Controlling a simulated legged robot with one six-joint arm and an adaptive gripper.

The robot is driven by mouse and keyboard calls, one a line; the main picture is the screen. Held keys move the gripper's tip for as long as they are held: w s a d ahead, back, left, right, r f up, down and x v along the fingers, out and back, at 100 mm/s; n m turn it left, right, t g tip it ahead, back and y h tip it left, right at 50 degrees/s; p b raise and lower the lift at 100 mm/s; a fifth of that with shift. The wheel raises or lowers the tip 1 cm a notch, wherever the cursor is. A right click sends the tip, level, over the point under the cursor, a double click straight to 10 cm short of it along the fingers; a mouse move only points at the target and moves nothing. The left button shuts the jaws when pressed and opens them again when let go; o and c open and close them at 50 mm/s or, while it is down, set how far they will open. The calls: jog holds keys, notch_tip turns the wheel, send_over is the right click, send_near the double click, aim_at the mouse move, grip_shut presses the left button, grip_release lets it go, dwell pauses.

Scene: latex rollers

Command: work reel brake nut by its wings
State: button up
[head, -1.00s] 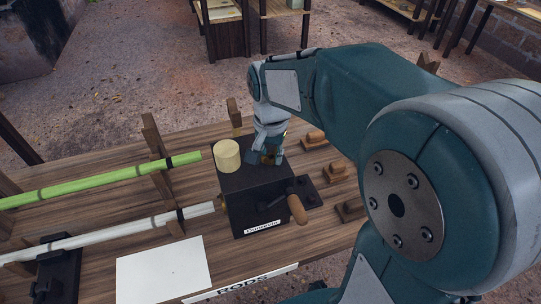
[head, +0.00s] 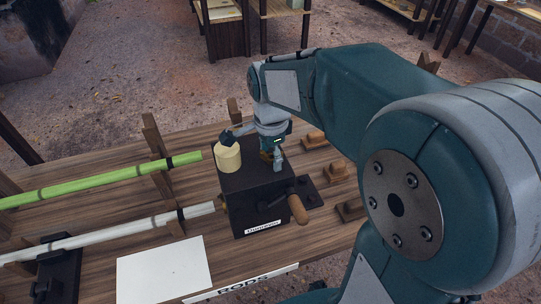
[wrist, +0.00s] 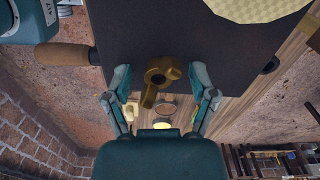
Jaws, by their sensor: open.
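The brass wing nut (wrist: 158,78) shows in the wrist view between my open fingers, near the edge of a dark box top (wrist: 185,45). I see a gap between it and each finger; its height relative to the fingertips is unclear. In the head view my gripper (head: 256,150) points down over the dark box (head: 250,212), fingers spread wide. One finger is by the pale cylinder (head: 228,160) on the box; whether they touch is unclear. The nut is mostly hidden behind my fingers there. My gripper also shows in the wrist view (wrist: 159,75).
A crank with a wooden handle (head: 298,209) sticks out of the box's front right. A white rod (head: 120,233) runs into its left side, and a green rod (head: 105,180) lies behind on wooden supports. Small wooden blocks (head: 314,137) stand to the right.

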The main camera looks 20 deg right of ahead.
notch_tip(320, 180, up, 12)
dwell(0.5)
jog(key=s+f+n+t, duration=0.2)
jog(key=s+n, duration=0.5)
jog(key=n, duration=0.1)
jog(key=s+f+n+t, duration=0.3)
jog(key=s+n, duration=0.4)
jog(key=n, duration=0.1)
jog(key=shift+f+t, duration=0.3)
